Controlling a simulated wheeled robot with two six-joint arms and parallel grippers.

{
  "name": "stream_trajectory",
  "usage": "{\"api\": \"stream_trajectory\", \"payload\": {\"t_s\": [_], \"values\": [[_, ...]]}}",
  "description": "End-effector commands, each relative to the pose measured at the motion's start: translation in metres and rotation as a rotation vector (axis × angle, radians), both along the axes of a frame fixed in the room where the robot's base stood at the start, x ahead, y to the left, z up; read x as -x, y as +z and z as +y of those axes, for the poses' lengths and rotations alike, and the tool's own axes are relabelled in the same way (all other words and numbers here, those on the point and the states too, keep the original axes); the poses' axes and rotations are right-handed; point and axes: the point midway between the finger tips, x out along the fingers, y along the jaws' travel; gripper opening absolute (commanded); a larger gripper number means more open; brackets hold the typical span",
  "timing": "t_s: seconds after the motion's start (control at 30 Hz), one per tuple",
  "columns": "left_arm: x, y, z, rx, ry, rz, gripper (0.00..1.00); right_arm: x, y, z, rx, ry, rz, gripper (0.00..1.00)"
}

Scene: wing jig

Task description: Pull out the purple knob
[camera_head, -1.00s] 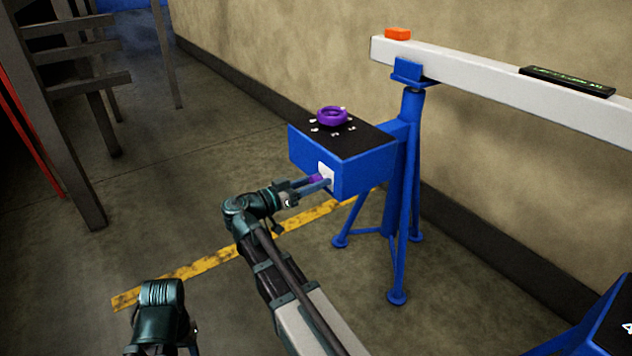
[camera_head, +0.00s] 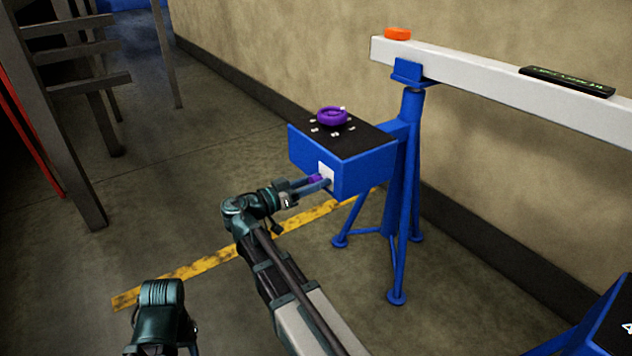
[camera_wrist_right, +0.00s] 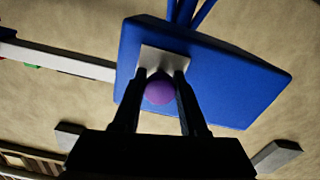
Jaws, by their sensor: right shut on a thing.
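The purple knob (camera_head: 315,178) is on a white plate (camera_head: 326,172) on the front face of a blue box (camera_head: 365,172). In the right wrist view the knob (camera_wrist_right: 159,92) shows as a round purple end between the two dark fingers. My right gripper (camera_head: 322,183) is shut on the knob, with its fingertips close to the white plate (camera_wrist_right: 165,58). My left arm shows at the bottom left of the head view, but its gripper fingers cannot be made out.
A purple ring-shaped dial (camera_head: 332,116) sits on the box's black top. A blue stand (camera_head: 403,200) carries the box and a long white beam (camera_head: 490,82) bearing an orange block (camera_head: 397,34). A grey metal frame (camera_head: 85,110) stands at left. The floor between is clear.

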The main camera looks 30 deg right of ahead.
Motion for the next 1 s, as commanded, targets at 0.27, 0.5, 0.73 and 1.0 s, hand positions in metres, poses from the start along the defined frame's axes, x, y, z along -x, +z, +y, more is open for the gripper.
{"api": "stream_trajectory", "payload": {"t_s": [0.27,0.5,0.73,1.0], "values": [[0.0,0.0,0.0,0.0,0.0,0.0,0.5,0.002,0.0,0.033,0.0,0.002,0.0,0.0],[0.0,0.0,0.0,0.0,0.0,0.0,0.5,0.003,0.0,0.035,-0.001,0.002,0.0,0.0],[0.0,0.0,0.0,0.0,0.0,0.0,0.5,0.003,0.0,0.034,-0.001,0.001,0.0,0.72],[0.0,0.0,0.0,0.0,0.0,0.0,0.5,0.003,0.0,0.033,0.0,0.0,0.0,0.72]]}}
